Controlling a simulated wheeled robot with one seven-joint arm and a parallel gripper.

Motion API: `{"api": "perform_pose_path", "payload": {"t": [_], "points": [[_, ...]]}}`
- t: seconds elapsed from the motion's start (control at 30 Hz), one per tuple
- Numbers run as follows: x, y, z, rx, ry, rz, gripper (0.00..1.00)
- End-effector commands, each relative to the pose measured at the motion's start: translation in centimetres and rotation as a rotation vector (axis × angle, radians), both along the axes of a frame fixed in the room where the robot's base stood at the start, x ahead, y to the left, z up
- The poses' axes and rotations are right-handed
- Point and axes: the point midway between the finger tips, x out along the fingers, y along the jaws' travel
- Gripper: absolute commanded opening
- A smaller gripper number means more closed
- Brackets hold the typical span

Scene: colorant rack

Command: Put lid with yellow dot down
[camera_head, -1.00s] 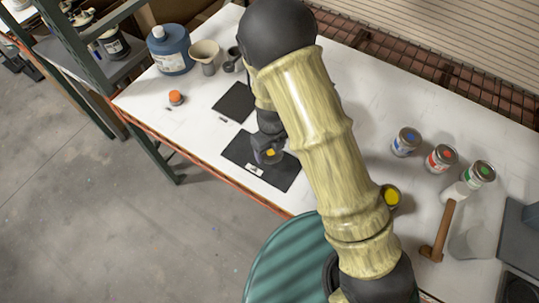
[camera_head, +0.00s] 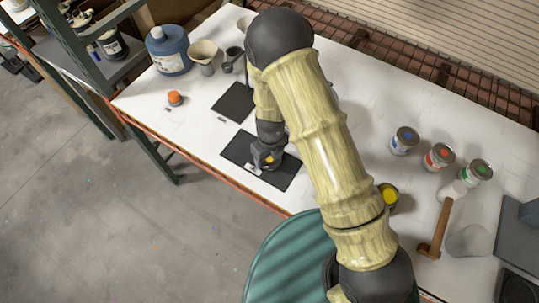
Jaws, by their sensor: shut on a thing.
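My gripper (camera_head: 268,163) is over the larger black mat (camera_head: 279,178) near the front edge of the table. It is shut on the lid with the yellow dot (camera_head: 269,160), of which only a small yellow patch shows between the dark fingers. The lid is very low over the mat; I cannot tell whether it touches. A white label (camera_head: 253,169) lies on the mat beside the gripper, partly covered. An open can with yellow inside (camera_head: 389,195) stands right of my arm, partly hidden by it.
A smaller black mat (camera_head: 234,102), blue jug (camera_head: 169,51), funnel (camera_head: 203,51) and orange-capped item (camera_head: 175,98) are at the left.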

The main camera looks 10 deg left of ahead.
Motion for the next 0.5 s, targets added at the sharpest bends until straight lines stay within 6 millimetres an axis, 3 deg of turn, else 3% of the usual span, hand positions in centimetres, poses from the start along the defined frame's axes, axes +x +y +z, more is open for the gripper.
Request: {"api": "perform_pose_path", "payload": {"t": [0.1, 0.13, 0.23, 0.5], "points": [[0.0, 0.0, -0.34, 0.0, 0.0, 0.0, 0.49], [0.0, 0.0, -0.33, 0.0, 0.0, 0.0, 0.72], [0.0, 0.0, -0.26, 0.0, 0.0, 0.0, 0.91], [0.0, 0.0, -0.21, 0.0, 0.0, 0.0, 0.92]]}}
